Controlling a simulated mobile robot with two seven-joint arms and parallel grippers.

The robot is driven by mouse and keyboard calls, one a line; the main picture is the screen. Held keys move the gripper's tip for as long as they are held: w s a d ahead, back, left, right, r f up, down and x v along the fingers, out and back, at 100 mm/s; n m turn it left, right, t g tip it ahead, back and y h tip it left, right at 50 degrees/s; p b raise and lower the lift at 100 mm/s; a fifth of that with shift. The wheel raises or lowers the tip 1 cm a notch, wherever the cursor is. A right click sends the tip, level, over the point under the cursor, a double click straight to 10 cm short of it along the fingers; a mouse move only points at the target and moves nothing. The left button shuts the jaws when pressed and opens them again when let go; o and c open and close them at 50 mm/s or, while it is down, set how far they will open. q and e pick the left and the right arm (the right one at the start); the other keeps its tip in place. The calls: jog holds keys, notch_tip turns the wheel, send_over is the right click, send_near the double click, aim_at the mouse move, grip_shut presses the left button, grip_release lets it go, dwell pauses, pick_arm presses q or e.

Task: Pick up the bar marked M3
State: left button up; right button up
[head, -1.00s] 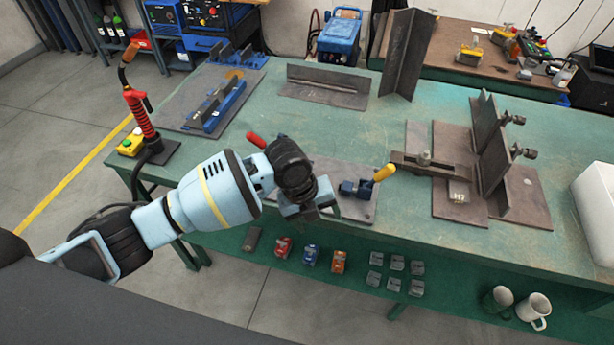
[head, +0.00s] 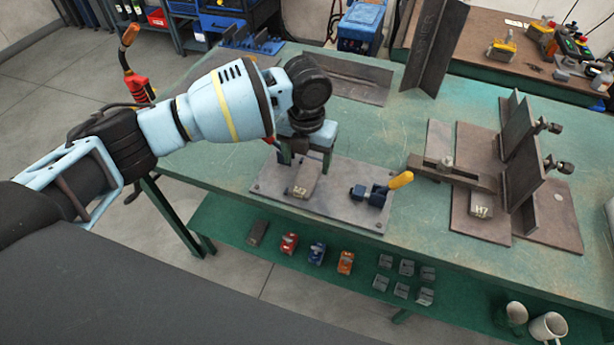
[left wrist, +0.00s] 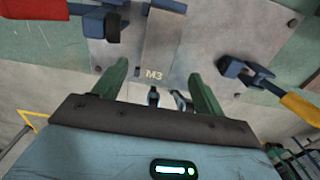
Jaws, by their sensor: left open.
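The bar marked M3 (left wrist: 160,42) lies on a grey steel plate (left wrist: 225,28) in the left wrist view. In the head view, a small grey bar with a pale label (head: 303,182) shows on the plate (head: 345,210), just in front of my left gripper (head: 306,156). Its label is too small to read there. In the left wrist view the fingers of my left gripper (left wrist: 159,78) are apart and empty, with the M3 label between their tips. Whether the tips are level with the bar I cannot tell. My right gripper is not in view.
A clamp with a yellow handle (head: 385,189) stands right of the bar. A red-handled clamp (left wrist: 52,12) is on its left. Another bar with a label (head: 481,208) sits by the upright plates at right. Small blocks and mugs fill the lower shelf.

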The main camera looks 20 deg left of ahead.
aim_at(306, 178)
pick_arm(q)
jog(key=shift+w+a+f, duration=0.1)
jog(key=shift+a+f, duration=0.05)
jog(key=shift+f, duration=2.7)
jog(key=shift+c, duration=0.4)
jog(key=shift+r, duration=0.1)
jog(key=c, duration=1)
